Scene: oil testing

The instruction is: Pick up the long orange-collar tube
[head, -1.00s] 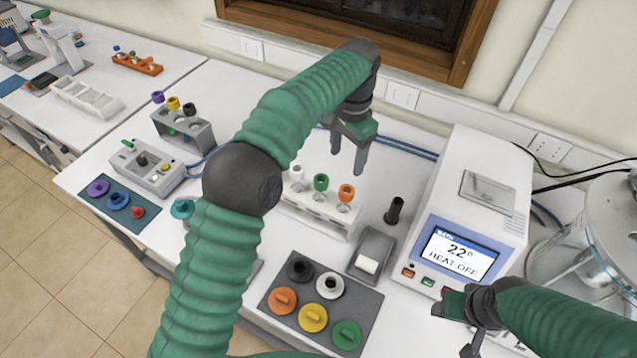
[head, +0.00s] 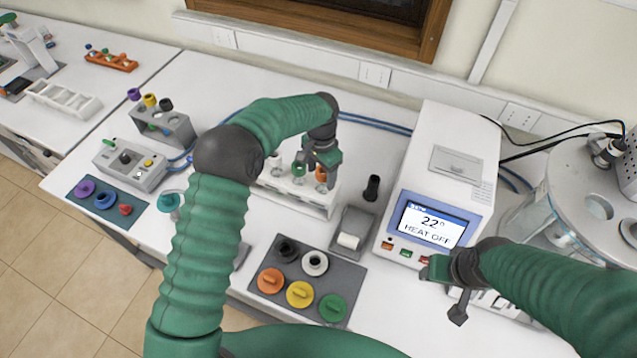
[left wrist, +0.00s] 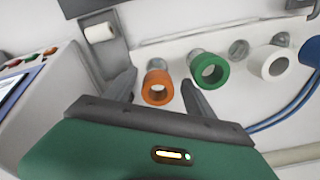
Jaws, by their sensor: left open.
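The orange-collar tube (head: 321,174) stands in the white rack (head: 318,207), beside a green-collar tube (head: 299,170) and a white-collar tube (head: 275,160). My left gripper (head: 318,178) is open over the orange collar. In the left wrist view the orange collar (left wrist: 160,86) lies between my two open fingers (left wrist: 158,92), with the green collar (left wrist: 210,68) just outside the right finger. I cannot tell whether either finger touches the orange collar. My right gripper (head: 450,290) is in front of the heater box; its opening is unclear.
The heater box (head: 442,165) with a lit screen stands to the right. A dark mat (head: 335,268) with several coloured caps lies in front of the rack. A small dispenser with a white roll (head: 348,241) and a black upright cylinder (head: 371,188) stand close to the rack's right.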

